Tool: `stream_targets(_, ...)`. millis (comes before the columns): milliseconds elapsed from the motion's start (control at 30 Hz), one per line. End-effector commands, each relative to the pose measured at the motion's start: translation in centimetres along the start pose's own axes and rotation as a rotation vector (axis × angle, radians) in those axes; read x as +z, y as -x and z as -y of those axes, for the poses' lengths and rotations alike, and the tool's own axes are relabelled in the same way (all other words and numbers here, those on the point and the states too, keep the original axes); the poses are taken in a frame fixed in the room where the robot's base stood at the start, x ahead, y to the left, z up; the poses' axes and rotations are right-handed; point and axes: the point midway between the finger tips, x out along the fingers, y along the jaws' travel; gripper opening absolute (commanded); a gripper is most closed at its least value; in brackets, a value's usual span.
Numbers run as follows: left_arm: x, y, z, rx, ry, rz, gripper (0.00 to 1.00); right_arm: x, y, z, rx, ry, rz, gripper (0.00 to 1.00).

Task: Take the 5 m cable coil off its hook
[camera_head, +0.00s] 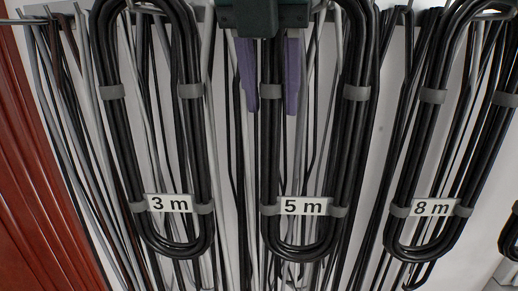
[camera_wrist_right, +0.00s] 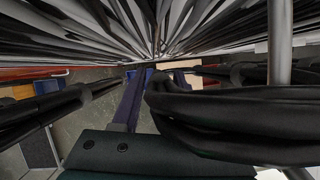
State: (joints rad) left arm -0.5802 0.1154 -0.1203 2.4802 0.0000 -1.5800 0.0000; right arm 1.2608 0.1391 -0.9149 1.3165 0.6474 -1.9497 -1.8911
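The 5 m cable coil (camera_head: 355,140) is a long black loop with grey ties and a white "5 m" label (camera_head: 303,206). It hangs upright in the middle of the head view. My right gripper (camera_head: 271,110) points down from the top, its dark body covering part of the coil's top. Its purple fingers are apart, one on each side of the coil's left strand. The hook of this coil cannot be made out clearly. My left gripper is out of view.
The 3 m coil (camera_head: 120,140) hangs to the left and the 8 m coil (camera_head: 415,150) to the right, with bare metal hook ends (camera_head: 490,15) at top right. Several thin grey and black cables (camera_head: 235,160) hang behind. A red-brown panel (camera_head: 30,180) stands at far left.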

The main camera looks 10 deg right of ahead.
Motion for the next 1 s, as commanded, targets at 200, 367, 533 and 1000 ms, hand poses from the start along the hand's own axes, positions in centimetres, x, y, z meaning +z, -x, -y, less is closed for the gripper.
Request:
stream_targets(200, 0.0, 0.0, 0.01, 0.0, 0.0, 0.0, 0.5, 0.01, 0.02, 0.0, 0.0, 0.0, 0.0, 0.17)
stream_targets(367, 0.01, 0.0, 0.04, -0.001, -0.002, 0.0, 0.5, 0.02, 0.02, 0.0, 0.0, 0.0, 0.0, 0.0)
stream_targets(533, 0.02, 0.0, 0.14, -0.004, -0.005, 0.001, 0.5, 0.02, 0.02, 0.0, 0.0, 0.0, 0.0, 0.0)
stream_targets(1000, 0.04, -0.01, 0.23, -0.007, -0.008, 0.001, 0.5, 0.03, 0.02, 0.0, 0.0, 0.0, 0.001, 0.0)
